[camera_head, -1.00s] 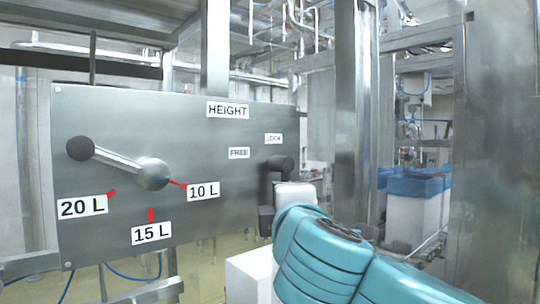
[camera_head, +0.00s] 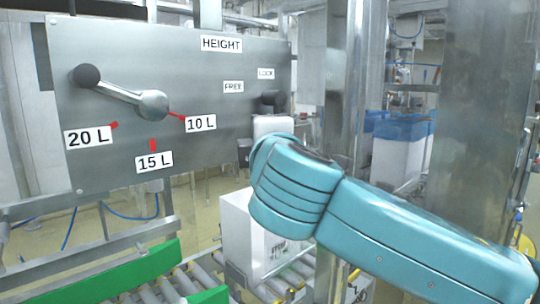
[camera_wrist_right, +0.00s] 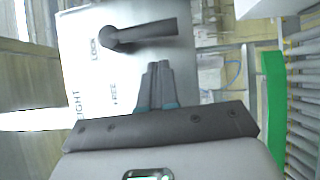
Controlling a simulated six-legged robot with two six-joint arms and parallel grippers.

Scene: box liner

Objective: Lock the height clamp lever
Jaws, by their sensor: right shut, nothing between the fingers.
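The black height clamp lever (camera_head: 272,98) sits at the right end of the steel panel (camera_head: 110,140), partly hidden by my right wrist in the head view. In the right wrist view the whole lever (camera_wrist_right: 145,33) shows. Its handle points right in that picture, away from the LOCK label (camera_wrist_right: 95,50); the FREE label (camera_wrist_right: 114,93) lies below LOCK. My right gripper (camera_wrist_right: 158,66) is shut and empty. Its tips are just below the handle in that view, with a gap between them. In the head view its fingers are hidden. My left gripper is not in view.
A ball-ended dial lever (camera_head: 125,93) is on the panel's left, with 10 L, 15 L and 20 L labels. A white box (camera_head: 255,238) stands on a roller conveyor (camera_head: 205,270) with green guides (camera_head: 115,275). A steel post (camera_head: 345,110) rises right of the panel.

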